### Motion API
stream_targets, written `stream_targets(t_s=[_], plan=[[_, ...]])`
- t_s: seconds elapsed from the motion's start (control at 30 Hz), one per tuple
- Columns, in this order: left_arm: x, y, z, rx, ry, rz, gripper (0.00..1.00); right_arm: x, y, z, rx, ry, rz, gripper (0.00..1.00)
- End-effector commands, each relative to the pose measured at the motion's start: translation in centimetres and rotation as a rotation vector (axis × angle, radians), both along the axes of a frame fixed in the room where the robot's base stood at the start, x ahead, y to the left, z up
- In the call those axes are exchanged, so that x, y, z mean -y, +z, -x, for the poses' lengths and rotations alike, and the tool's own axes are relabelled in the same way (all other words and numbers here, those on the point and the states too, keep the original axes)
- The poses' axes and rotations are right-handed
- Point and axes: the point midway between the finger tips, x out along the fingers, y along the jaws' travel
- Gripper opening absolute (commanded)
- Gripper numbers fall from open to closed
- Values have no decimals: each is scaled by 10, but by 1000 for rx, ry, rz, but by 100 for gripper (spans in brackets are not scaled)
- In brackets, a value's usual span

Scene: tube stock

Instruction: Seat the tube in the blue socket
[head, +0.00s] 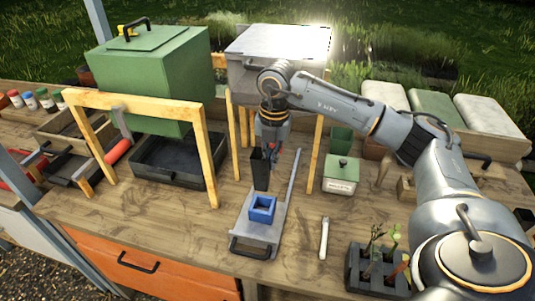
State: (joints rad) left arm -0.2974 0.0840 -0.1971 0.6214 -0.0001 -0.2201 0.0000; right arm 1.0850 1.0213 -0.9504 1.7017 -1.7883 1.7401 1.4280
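The blue socket (262,209) is a small square block with an open top. It sits on a grey metal plate (256,232) with a black handle at the front. A dark square tube (260,172) stands upright just behind and above the socket, apart from it. My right gripper (272,152) points down at the tube's upper end and appears shut on it. The fingertips are small and partly hidden. My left gripper is out of view.
A slim white stick (323,238) lies right of the plate. A black rack (376,270) with plants stands at front right, and a pale green box (341,175) behind. Wooden frames (208,160) stand at left and behind. Bare wood lies left of the plate.

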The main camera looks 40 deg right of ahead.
Motion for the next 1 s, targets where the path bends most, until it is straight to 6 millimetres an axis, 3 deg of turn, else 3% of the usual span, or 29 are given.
stream_targets(t_s=[0.37, 1.0], plan=[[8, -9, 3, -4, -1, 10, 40, 1, -12, 0, -1, -18, 1, 0], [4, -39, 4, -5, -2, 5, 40, 1, -56, 0, -1, -16, 0, 0]])
